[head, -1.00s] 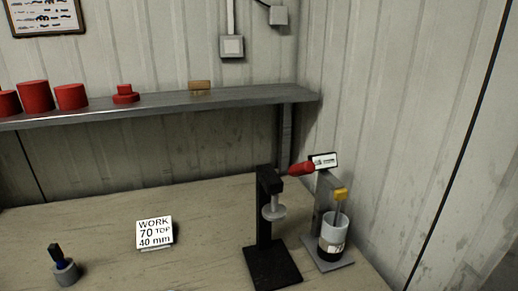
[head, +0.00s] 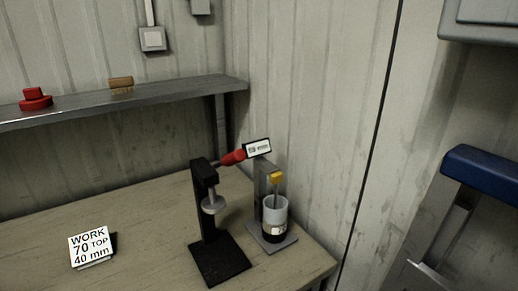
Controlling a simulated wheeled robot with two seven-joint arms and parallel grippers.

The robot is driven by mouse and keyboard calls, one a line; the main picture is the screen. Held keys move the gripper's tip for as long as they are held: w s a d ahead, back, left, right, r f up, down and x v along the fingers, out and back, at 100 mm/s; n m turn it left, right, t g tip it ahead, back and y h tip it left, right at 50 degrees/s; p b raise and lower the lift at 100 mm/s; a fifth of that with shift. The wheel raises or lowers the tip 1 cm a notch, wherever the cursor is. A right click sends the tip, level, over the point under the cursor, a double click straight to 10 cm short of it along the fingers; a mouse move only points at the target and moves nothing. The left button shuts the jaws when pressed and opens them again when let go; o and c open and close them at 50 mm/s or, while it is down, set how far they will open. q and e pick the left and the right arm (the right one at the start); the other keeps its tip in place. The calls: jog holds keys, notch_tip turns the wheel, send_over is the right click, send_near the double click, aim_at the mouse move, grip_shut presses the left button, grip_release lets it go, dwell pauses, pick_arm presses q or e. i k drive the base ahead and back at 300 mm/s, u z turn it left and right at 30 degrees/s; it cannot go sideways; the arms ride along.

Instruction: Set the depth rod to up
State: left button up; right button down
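A grey stand (head: 259,184) stands at the right end of the table with a small label plate (head: 257,149) on top. A thin rod with a yellow block (head: 277,177) at its upper end reaches down into a white and black cup (head: 275,218) on the stand's base. This looks like the depth rod; its lower end is hidden in the cup. Neither of my grippers is in view.
A sign reading "WORK 70 TOP 40 mm" (head: 91,246) stands on the table (head: 150,225). The shelf (head: 150,98) above holds a red piece (head: 35,99) and a brown brush-like block (head: 121,83). A blue-topped grey structure (head: 485,172) is at the right.

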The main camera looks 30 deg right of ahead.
aim_at(276, 178)
jog(key=z, duration=0.95)
